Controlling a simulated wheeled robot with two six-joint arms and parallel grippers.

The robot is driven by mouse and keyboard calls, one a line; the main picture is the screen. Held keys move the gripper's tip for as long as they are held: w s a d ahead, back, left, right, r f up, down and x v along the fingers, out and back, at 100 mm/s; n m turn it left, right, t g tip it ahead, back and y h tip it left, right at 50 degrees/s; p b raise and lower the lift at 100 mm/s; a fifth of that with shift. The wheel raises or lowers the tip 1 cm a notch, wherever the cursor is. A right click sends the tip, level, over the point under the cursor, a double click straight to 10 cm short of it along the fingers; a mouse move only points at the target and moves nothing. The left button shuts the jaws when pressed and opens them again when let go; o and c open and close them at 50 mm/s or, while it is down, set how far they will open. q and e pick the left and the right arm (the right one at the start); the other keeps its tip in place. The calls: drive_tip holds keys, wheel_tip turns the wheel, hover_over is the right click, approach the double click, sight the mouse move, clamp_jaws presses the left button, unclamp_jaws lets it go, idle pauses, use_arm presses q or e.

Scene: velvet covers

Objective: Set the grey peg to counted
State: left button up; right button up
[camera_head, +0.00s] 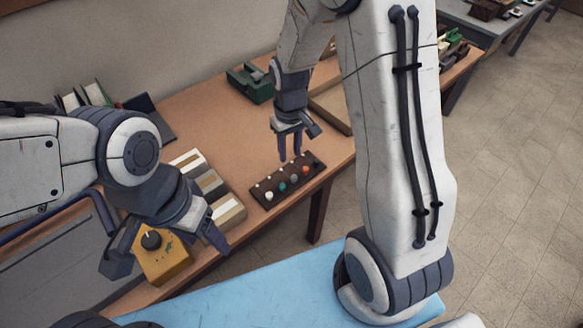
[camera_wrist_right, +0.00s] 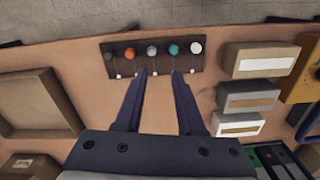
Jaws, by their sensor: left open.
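The dark peg board (camera_head: 262,201) lies on the wooden table, with a row of round-headed pegs in white, teal, grey, orange and black along its near side. The grey peg (camera_head: 294,176) is the middle one; it also shows in the right wrist view (camera_wrist_right: 152,50). A row of small white dots runs along the board's other side. My right gripper (camera_head: 290,157) is open and empty, pointing down near the dotted side. In the wrist view its fingertips (camera_wrist_right: 159,73) are either side of the grey peg's dot. My left gripper (camera_head: 165,258) is open above the table's near edge.
A yellow box with a black knob (camera_head: 164,262) stands below my left gripper. Striped blocks (camera_head: 208,184) lie left of the board. A green object (camera_head: 250,84) and a shallow wooden tray (camera_wrist_right: 38,102) are further back.

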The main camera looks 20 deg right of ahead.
sight(294, 176)
drive_tip(key=f, duration=0.4)
drive_tip(key=d+f, duration=0.1)
drive_tip(key=f, duration=0.3)
drive_tip(key=f+p, duration=0.1)
drive_tip(key=f, duration=0.2)
drive_tip(key=shift+w+d+f, duration=0.25)
drive_tip(key=shift+w+f, duration=0.15)
clamp_jaws()
idle(0.9)
